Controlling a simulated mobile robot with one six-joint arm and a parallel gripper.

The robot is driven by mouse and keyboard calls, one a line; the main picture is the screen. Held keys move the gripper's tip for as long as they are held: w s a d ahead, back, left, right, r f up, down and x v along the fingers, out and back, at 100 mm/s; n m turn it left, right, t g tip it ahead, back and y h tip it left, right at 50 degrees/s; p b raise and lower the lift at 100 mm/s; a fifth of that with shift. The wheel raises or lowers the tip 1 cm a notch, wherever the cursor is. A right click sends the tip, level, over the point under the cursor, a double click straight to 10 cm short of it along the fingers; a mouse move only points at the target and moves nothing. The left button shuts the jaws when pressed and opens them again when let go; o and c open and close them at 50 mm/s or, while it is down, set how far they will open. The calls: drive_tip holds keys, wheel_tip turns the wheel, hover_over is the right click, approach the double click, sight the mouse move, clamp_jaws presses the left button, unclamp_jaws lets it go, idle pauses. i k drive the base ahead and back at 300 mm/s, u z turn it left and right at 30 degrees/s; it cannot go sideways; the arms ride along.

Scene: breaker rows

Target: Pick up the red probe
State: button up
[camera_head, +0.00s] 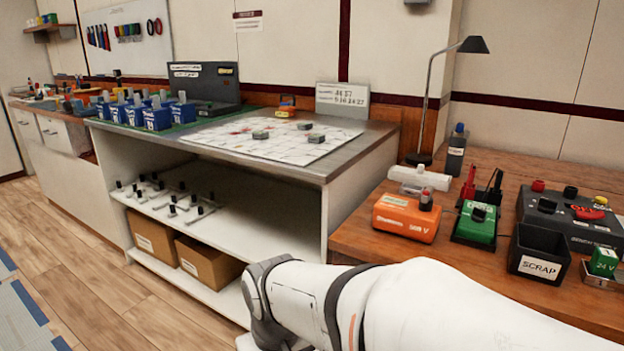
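A slim upright red piece that looks like the red probe (469,184) stands on the wooden bench at right, just behind the green device (476,222). A dark probe-like piece (495,188) stands close to its right. The lower end of the red piece is partly hidden, so I cannot tell what holds it. My white arm crosses the bottom of the view, in front of the bench and shelf. My gripper is not in view.
An orange box (405,218) sits left of the green device. A black SCRAP bin (539,254) and a dark panel unit (570,217) stand to the right. A lamp (447,90) rises behind.

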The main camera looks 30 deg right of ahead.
sight(471, 182)
drive_tip(key=k, duration=2.15)
drive_tip(key=z, duration=0.8)
drive_tip(key=i, duration=1.65)
drive_tip(key=z, duration=0.1)
